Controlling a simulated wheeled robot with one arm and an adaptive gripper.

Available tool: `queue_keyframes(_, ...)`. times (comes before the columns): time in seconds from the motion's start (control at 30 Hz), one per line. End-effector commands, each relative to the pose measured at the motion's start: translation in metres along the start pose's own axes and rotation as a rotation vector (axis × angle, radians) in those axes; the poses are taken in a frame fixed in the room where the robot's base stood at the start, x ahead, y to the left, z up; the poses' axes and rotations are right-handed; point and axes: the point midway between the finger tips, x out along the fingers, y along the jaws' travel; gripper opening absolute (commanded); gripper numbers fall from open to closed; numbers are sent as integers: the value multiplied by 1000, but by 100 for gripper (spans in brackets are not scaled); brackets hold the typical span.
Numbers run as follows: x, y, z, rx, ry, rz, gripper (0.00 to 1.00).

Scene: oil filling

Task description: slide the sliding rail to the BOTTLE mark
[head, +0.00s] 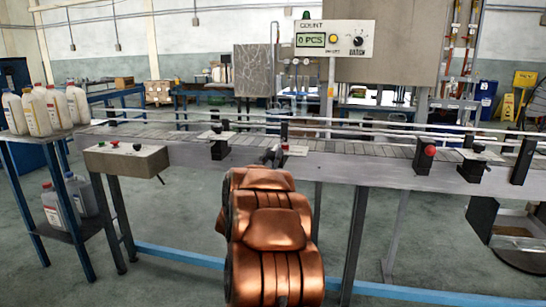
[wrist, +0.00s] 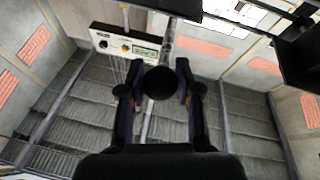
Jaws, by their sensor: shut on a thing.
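My gripper (head: 272,156) is at the front edge of the conveyor, at the end of my copper-coloured arm, which hides part of it. In the wrist view my gripper (wrist: 156,78) has its two dark fingers on either side of a round black knob (wrist: 160,83) and is shut on it. A pale plate (head: 297,150) with a small red part beside it lies just right of my gripper. The sliding rail cannot be told apart clearly from the long rails (head: 350,131) over the belt. No BOTTLE mark is readable.
Similar plates with black knobs stand left (head: 217,134) and right (head: 479,153) on the conveyor (head: 350,170). A red button (head: 430,151) is on the right. A control box (head: 126,160) hangs at front left. Bottles (head: 42,108) stand on a side table. A counter panel (head: 335,39) reads 0 PCS.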

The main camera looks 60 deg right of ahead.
Motion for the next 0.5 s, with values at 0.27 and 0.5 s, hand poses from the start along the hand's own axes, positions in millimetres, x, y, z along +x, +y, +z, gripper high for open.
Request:
queue_keyframes(0.27,5,-2,1,0,1,-1,0)
queue_keyframes(0.5,28,-6,9,0,-1,-1,0)
